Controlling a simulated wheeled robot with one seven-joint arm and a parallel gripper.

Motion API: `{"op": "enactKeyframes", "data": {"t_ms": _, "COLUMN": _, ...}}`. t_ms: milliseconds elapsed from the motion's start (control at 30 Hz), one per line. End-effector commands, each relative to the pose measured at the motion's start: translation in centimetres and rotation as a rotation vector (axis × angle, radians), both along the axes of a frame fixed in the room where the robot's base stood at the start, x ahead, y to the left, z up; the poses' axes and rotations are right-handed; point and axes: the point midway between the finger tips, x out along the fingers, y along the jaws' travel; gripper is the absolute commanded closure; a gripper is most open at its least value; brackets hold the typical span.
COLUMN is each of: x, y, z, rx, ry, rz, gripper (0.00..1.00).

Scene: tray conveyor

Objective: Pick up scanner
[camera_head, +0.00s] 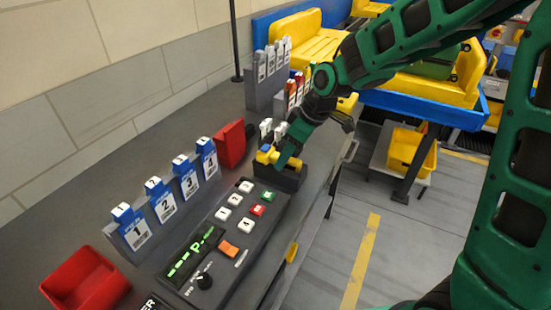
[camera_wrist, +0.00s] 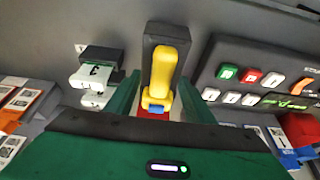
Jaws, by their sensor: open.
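The scanner (camera_head: 267,154) is yellow with a blue part and sits in a dark holder (camera_head: 283,178) at the far end of the button panel. In the wrist view the yellow scanner (camera_wrist: 168,65) stands out against its dark holder (camera_wrist: 158,32), with its blue and red end toward me. My green gripper (camera_head: 291,150) is over the holder, right by the scanner. In the wrist view my gripper (camera_wrist: 160,95) is open, with one finger on each side of the scanner's near end and gaps between. The fingertips partly hide the scanner in the head view.
A button panel (camera_head: 215,247) lies nearer along the grey counter. Numbered card holders (camera_head: 163,199) and a red bin (camera_head: 84,280) stand on its left. White blocks (camera_wrist: 90,78) sit close left of my fingers in the wrist view.

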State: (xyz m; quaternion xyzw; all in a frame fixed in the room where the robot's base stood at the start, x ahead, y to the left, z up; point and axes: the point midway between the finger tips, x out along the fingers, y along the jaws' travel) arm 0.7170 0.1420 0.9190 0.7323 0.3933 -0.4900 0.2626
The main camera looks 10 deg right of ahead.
Motion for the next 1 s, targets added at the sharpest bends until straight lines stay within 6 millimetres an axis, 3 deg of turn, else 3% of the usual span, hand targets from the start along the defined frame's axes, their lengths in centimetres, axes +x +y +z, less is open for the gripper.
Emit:
{"op": "enactKeyframes", "data": {"t_ms": 933, "x": -0.02, "y": -0.02, "z": -0.46, "rx": 0.000, "ry": 0.000, "rz": 0.000, "gripper": 0.52}}
{"op": "enactKeyframes", "data": {"t_ms": 967, "x": -0.02, "y": -0.02, "z": -0.46, "rx": 0.000, "ry": 0.000, "rz": 0.000, "gripper": 0.54}}
{"op": "enactKeyframes", "data": {"t_ms": 1000, "x": -0.02, "y": -0.02, "z": -0.46, "rx": 0.000, "ry": 0.000, "rz": 0.000, "gripper": 0.64}}
